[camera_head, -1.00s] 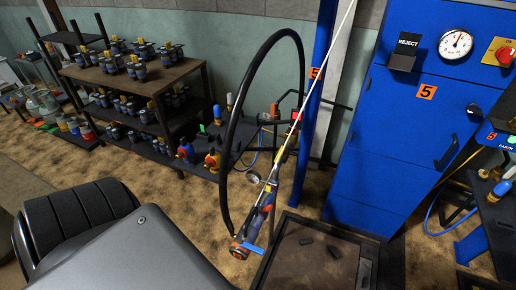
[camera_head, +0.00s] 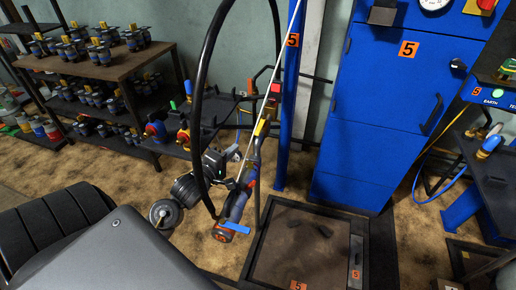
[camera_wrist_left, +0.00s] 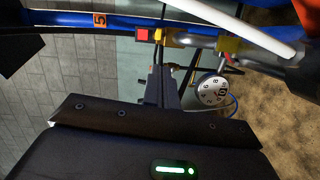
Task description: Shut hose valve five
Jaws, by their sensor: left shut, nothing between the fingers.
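The hose assembly (camera_head: 240,200) hangs beside the blue post marked 5 in the head view. It has a blue and red body, a blue lever low down and a yellow fitting (camera_head: 262,128) higher up. I cannot tell which part is the valve's handle. My left gripper (camera_head: 230,154) is shut and empty beside the upper body; its dark fingers (camera_wrist_left: 163,88) point at the pipe, apparently apart from it. My right gripper is not in view.
A black hose (camera_head: 204,100) arches past my left wrist. A thin white rod (camera_head: 277,80) slants down to the assembly. A blue cabinet (camera_head: 385,120) marked 5 stands right. A dark floor tray (camera_head: 275,262) lies below.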

